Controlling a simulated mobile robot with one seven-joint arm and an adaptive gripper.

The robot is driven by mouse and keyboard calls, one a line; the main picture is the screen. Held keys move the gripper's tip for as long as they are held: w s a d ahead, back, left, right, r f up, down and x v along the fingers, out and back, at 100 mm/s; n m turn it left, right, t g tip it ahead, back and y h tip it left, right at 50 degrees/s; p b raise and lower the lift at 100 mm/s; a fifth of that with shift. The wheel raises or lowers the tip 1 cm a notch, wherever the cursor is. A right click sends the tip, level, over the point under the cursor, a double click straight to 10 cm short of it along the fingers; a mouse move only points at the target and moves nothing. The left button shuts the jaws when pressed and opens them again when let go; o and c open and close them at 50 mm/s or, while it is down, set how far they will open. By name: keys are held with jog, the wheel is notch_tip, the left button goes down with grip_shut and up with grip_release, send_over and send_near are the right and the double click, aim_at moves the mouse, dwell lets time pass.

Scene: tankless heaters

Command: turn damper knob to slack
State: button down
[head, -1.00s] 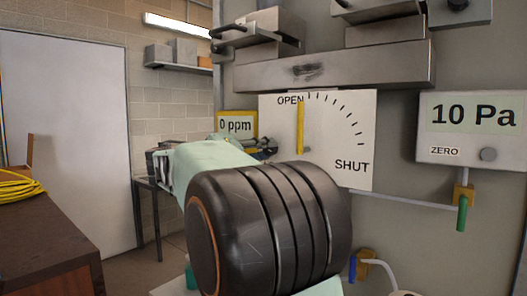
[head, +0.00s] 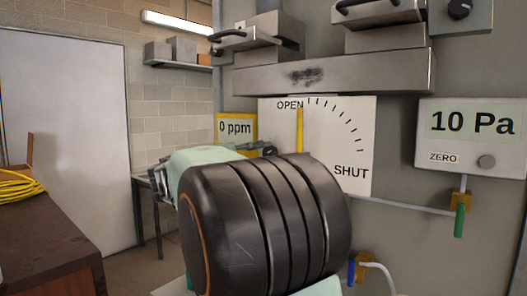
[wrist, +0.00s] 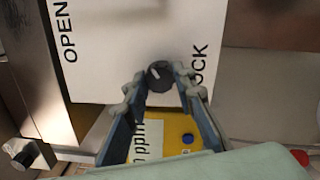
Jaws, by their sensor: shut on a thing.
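A white dial plate (head: 345,130) marked OPEN and SHUT is on the grey wall, its yellow pointer (head: 300,130) upright at OPEN. In the wrist view the plate (wrist: 140,30) appears turned sideways, with OPEN and a partly hidden word ending in OCK. A small dark round knob (wrist: 160,76) with a pale mark sits near the plate's edge. My gripper (wrist: 160,84) is shut on this knob, a fingertip on either side. In the head view my gripper (head: 262,150) is at the plate's left edge, partly hidden by my arm.
A yellow 0 ppm meter (head: 236,128) is close left of the plate, behind my fingers in the wrist view. A grey steel bar (head: 335,72) runs above the plate. A 10 Pa gauge (head: 470,138) is at right. A brown bench (head: 45,235) is at left.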

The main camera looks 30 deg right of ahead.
jog(key=n+p, duration=0.2)
jog(key=n, duration=0.1)
jog(key=n+p, duration=0.1)
jog(key=n, duration=0.2)
jog(key=shift+r+t+p, duration=0.2)
jog(key=shift+t+p, duration=0.1)
jog(key=shift+p, duration=0.05)
jog(key=shift+f+n+p, duration=0.15)
jog(key=shift+n+p, duration=1.3)
jog(key=shift+n, duration=0.55)
jog(key=shift+f, duration=0.1)
jog(key=c, duration=1.6)
grip_release()
jog(key=v, duration=1.2)
jog(key=shift+s, duration=0.25)
